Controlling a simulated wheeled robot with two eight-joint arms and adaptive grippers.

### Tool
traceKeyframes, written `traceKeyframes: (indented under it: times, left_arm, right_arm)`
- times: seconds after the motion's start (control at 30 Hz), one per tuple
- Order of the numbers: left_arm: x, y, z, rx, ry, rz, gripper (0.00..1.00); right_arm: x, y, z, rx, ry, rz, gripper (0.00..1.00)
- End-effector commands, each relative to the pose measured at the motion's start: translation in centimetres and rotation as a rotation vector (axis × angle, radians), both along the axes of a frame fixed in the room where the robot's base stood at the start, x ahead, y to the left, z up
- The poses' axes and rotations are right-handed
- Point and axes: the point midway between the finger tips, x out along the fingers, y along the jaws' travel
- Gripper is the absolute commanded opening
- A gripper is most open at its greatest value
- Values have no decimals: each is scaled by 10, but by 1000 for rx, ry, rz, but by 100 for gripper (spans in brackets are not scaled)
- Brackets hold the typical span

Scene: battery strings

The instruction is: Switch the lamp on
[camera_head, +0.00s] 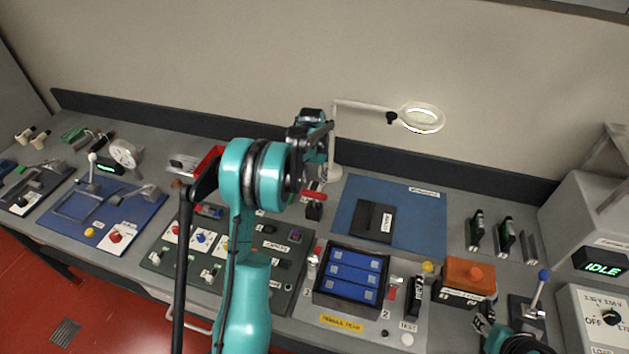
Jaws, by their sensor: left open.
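The lamp (421,118) is a white ring-shaped magnifier head on a thin arm, with a black knob below its joint. Its white post and base (329,173) stand at the back of the bench. I cannot tell for sure whether its ring is lit. My left gripper (316,158) is dark and open, just left of the post; I cannot tell whether it touches it. A small black block with a red part (314,201) sits just below the gripper, partly covered. My right arm shows only at the bottom right edge, its jaws unclear.
A blue mat (420,205) with a black box (373,222) lies right of the lamp base. A tray of blue modules (352,278) stands in front. A red bin (208,162) is behind my left arm. A console reading IDLE (600,263) stands at right.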

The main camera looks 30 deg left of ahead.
Motion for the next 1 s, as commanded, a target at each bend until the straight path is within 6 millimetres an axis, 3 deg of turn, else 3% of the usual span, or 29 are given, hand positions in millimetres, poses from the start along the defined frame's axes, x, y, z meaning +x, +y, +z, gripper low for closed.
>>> traceKeyframes:
  times: [0.2, 0.43, 0.6, 1.0]
  left_arm:
    - [-5, -1, 49, 0, 0, 0, 41]
    - [-8, -2, 89, 0, 0, 0, 41]
    - [-10, -2, 100, 0, 0, 0, 41]
    - [-10, -2, 101, 0, 0, 0, 41]
  right_arm:
    - [0, 0, 0, 0, 0, 0, 40]
    - [0, 0, 0, 0, 0, 0, 40]
    - [0, 0, 0, 0, 0, 0, 40]
    - [0, 0, 0, 0, 0, 0, 40]
